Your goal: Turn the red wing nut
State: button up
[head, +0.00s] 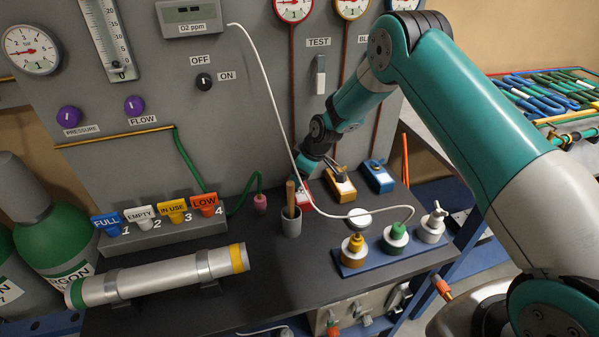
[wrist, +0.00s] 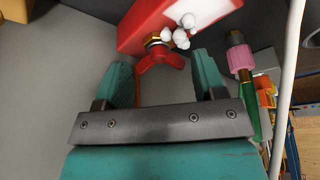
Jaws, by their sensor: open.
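The red wing nut (wrist: 160,62) sits on a brass fitting at the lower face of a red block (wrist: 165,18) in the wrist view. Small white rounded parts (wrist: 182,36) stand beside it. My gripper (wrist: 162,70) is open, with one teal finger on each side of the wing nut; I cannot tell whether either touches it. In the head view the red block (head: 304,194) is on the dark bench under my arm's end, and the wing nut cannot be made out there.
A yellow block (head: 340,187) and a blue block (head: 377,178) stand to the right of the red one. A grey cup (head: 291,222) with a stick is close in front. A white cable (head: 270,85) hangs down past my arm. A pink connector (wrist: 240,58) is to the right in the wrist view.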

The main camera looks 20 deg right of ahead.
jog(key=c, duration=0.7)
jog(key=shift+o, duration=0.2)
jog(key=m+b, duration=0.1)
jog(key=m, duration=0.1)
jog(key=m+t+h+b, duration=0.1)
jog(key=m+b, duration=0.1)
jog(key=shift+s+a+f+m, duration=0.1)
jog(key=shift+a+f+m, duration=0.05)
jog(key=shift+m, duration=0.15)
jog(key=shift+m+t+h+b, duration=0.3)
jog(key=shift+m+h+b, duration=0.65)
jog(key=shift+m, duration=0.95)
jog(key=shift+r, duration=0.2)
jog(key=o, duration=0.7)
jog(key=shift+c, duration=0.2)
